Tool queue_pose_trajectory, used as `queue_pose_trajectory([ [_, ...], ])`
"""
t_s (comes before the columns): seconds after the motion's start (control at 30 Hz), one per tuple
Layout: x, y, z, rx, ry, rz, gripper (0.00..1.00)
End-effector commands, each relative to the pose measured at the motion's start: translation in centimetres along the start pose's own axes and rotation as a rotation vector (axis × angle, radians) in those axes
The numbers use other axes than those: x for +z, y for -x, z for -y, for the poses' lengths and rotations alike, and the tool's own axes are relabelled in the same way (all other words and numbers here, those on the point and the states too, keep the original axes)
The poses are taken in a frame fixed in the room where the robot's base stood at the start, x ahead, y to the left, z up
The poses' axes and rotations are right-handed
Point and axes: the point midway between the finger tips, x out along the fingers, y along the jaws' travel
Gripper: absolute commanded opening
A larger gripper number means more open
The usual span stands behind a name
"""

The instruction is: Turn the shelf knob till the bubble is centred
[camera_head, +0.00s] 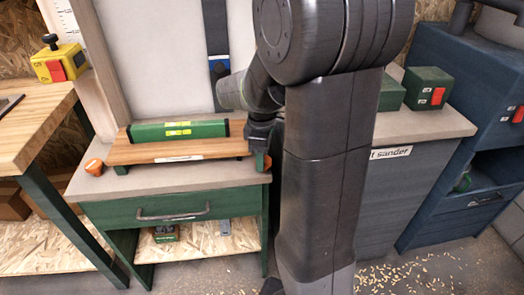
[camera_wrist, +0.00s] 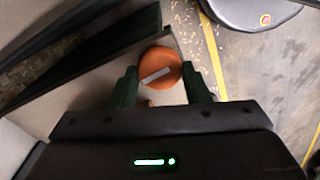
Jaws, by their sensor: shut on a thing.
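The wooden shelf (camera_head: 135,152) sits on the grey bench top in the head view. A green spirit level (camera_head: 150,132) with yellow vials lies along it; the bubble is too small to read. One orange knob (camera_head: 94,167) is at the shelf's left end. My gripper (camera_head: 262,158) is at the right end, pointing down. In the wrist view, a round orange knob (camera_wrist: 161,67) with a pale stripe across its top lies between the two dark green fingers of my gripper (camera_wrist: 159,72). The fingers are shut on it. In the head view this knob is mostly hidden by my gripper.
A green drawer (camera_head: 170,208) with a handle is under the bench top. A wooden table (camera_head: 35,130) with a yellow box (camera_head: 58,62) stands at left. Green boxes (camera_head: 428,88) stand at right behind my arm. Wood chips lie on the floor.

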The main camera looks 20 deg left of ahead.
Motion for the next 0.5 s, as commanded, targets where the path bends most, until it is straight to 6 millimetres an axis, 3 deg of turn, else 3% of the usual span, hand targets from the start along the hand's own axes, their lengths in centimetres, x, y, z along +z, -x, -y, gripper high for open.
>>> queue_pose_trajectory([
  [0.5, 0.08, 0.27, -0.16, 0.000, -0.491, 0.001, 0.20],
])
